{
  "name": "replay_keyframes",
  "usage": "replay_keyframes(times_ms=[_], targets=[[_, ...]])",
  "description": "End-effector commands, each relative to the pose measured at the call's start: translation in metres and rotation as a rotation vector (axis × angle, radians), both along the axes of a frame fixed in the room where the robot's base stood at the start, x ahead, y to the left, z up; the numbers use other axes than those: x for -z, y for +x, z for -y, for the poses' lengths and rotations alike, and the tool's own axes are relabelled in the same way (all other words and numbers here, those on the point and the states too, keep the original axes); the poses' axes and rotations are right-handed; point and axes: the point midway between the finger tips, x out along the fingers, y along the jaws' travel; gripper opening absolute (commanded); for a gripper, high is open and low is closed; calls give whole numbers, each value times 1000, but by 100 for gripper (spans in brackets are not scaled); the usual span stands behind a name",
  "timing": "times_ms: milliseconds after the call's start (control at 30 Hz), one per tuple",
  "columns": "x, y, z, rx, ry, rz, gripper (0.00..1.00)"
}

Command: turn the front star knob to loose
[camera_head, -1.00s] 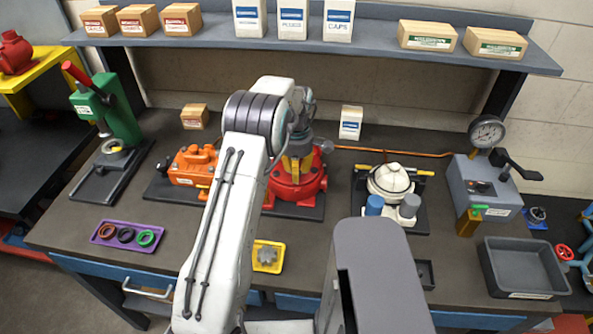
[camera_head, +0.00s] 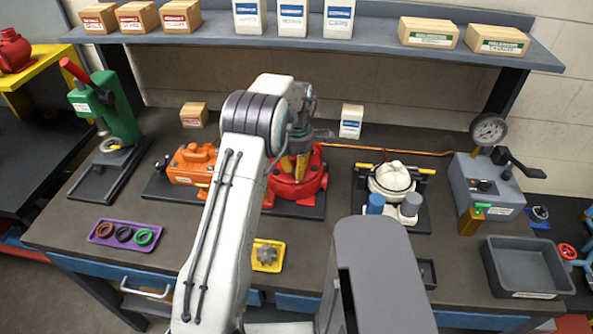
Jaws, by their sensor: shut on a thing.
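The red motor unit (camera_head: 308,186) stands on a dark base plate, left of the bench's middle, partly behind my white arm. My gripper (camera_head: 296,168) points down at its top, with yellowish finger parts against the red body. It is shut on what I take to be the front star knob, but the fingers and arm hide the knob, so neither its shape nor its setting can be read.
An orange motor unit (camera_head: 192,164) stands just left of the red one. A white round unit (camera_head: 391,183) is to the right. A yellow tray (camera_head: 259,267) holds a grey toothed part. The shelf (camera_head: 375,30) with boxes runs above the bench's back.

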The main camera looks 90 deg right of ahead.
Motion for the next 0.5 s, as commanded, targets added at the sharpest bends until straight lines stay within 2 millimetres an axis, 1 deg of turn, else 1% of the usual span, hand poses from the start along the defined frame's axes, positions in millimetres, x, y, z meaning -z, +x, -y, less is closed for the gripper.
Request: replay_keyframes(times_ms=[33, 200, 500], targets=[[3, 0, -1, -28, 3, 1, 0], [3, 0, -1, -118, 3, 1, 0], [2, 0, -1, -199, 6, 2, 0]])
